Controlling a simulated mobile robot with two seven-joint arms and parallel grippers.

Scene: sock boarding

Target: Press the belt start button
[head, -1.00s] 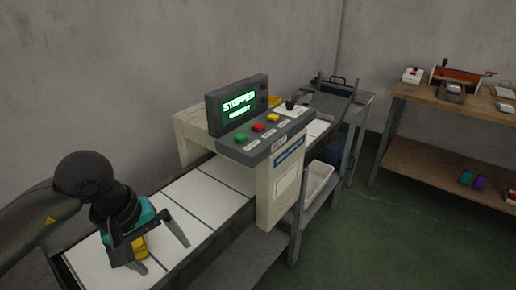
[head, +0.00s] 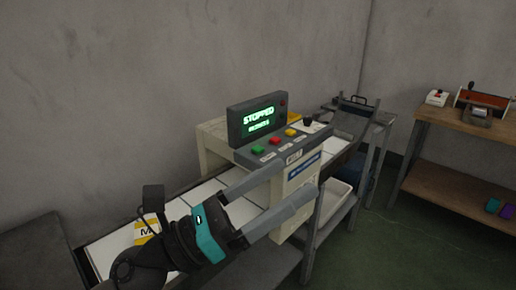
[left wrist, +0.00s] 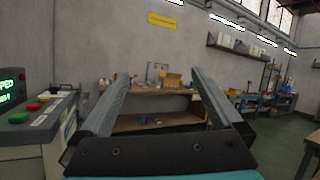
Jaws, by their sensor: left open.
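The belt's control panel (head: 266,152) carries a green button (head: 257,150), a red button (head: 275,140) and a yellow button (head: 290,132). The display (head: 263,116) above them reads STOPPED in green. My left gripper (head: 299,172) is open and empty, in front of the panel's near side, with its fingers pointing to the right. In the left wrist view the green button (left wrist: 18,117) and red button (left wrist: 33,107) lie left of the open fingers (left wrist: 158,77), apart from them. My right gripper is not in view.
The belt (head: 203,193) has white boards on it and passes through the cream machine housing (head: 299,196). A yellow label (head: 147,231) lies near the left end. A wooden bench (head: 462,135) stands at the right. The green floor (head: 400,240) between is clear.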

